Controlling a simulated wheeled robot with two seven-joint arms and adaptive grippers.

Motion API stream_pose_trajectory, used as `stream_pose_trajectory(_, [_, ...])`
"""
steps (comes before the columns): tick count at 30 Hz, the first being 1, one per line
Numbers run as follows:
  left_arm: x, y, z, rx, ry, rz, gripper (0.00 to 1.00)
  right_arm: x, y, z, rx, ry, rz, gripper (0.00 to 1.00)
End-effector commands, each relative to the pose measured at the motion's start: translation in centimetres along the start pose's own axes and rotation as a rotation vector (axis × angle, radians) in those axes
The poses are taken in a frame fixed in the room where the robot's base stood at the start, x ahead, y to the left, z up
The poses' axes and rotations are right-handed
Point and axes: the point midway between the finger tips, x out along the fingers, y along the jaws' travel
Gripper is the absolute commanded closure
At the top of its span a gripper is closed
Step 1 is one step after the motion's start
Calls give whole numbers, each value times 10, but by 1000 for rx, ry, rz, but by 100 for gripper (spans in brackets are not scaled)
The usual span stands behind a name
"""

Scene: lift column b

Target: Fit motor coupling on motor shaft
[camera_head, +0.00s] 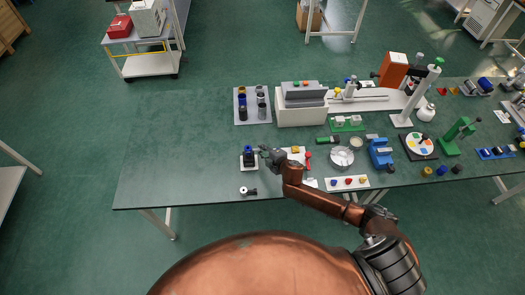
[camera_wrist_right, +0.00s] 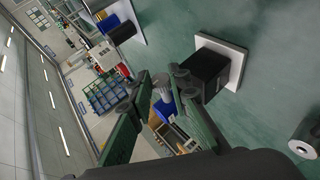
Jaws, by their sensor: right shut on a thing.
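The motor (camera_head: 249,160) is a black block on a white base plate at the left front of the table, with blue showing at its top. In the right wrist view the black motor body (camera_wrist_right: 205,74) and its white plate (camera_wrist_right: 236,62) sit beyond my fingers. My right gripper (camera_head: 264,152) is just right of the motor. In the wrist view my right gripper (camera_wrist_right: 160,80) is shut on a small grey piece, the motor coupling (camera_wrist_right: 162,88), with blue beside it. I cannot tell whether it touches the motor shaft, which is hidden. My left gripper is out of view.
A small white-and-black part (camera_head: 246,190) lies in front of the motor. A grey tray (camera_head: 242,119) with dark cylinders stands behind it. A white strip (camera_head: 345,187) with coloured pieces lies to the right. The table's left end is clear.

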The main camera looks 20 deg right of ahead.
Motion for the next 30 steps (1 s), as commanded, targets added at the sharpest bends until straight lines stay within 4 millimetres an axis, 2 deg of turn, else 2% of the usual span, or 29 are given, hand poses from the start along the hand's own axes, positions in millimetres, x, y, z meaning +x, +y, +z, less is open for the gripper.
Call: stream_pose_trajectory(30, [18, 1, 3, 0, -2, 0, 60, 13, -20, 5, 1, 1, 1, 100])
